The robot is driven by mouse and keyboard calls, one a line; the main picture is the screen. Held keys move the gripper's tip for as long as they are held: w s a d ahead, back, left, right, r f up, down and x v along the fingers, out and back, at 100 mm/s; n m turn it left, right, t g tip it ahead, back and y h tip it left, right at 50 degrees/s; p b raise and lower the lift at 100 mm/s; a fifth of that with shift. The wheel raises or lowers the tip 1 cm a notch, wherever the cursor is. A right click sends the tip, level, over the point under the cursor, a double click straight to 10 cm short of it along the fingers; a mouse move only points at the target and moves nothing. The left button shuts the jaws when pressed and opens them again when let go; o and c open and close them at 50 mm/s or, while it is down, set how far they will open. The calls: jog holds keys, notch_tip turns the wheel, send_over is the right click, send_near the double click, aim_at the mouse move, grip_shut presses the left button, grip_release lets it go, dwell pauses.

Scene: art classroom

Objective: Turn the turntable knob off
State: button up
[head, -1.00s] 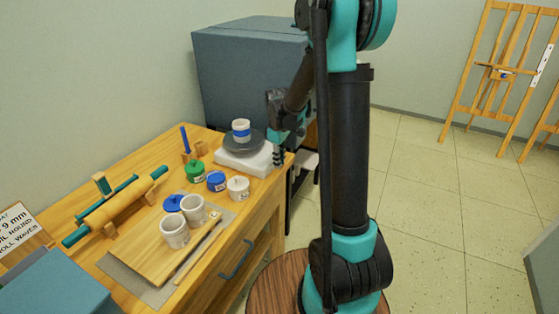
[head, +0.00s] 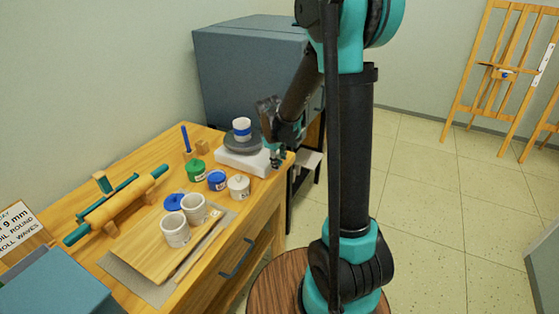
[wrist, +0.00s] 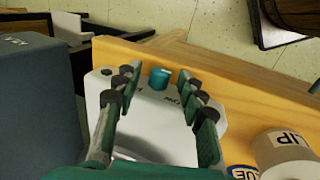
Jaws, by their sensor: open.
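The turntable is a white base (head: 231,159) with a dark round plate (head: 236,144) on top, at the table's far right end in the head view. A white cup with a blue band (head: 242,128) stands on the plate. In the wrist view the white base (wrist: 150,138) carries a teal knob (wrist: 160,78) near the table edge, with small dark lettering beside it. My gripper (wrist: 157,78) is open, with its fingers on either side of the knob and nothing held. In the head view my gripper (head: 277,163) is at the base's right end, and the knob cannot be made out there.
Green (head: 195,169), blue (head: 217,181) and white (head: 238,187) jars stand close in front of the turntable. A grey-blue cabinet (head: 245,80) stands behind it. A board with two cups and a rolling pin (head: 125,205) lie further left.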

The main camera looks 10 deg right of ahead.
jog(key=shift+r, duration=0.1)
jog(key=v, duration=1.1)
jog(key=shift+r, duration=0.35)
jog(key=shift+s, duration=0.1)
jog(key=s+d+f+m, duration=0.2)
jog(key=s+f+m, duration=0.1)
jog(key=s, duration=0.3)
jog(key=s+d+f+m+t+y, duration=0.1)
jog(key=s+d+f+m, duration=0.2)
jog(key=s, duration=0.4)
jog(key=s+d+f+m, duration=0.2)
jog(key=s+f+m, duration=0.2)
jog(key=s, duration=0.3)
jog(key=shift+d+f+m+t+y, duration=0.3)
jog(key=shift+d+f+m+y, duration=0.05)
jog(key=shift+f+m+y, duration=0.1)
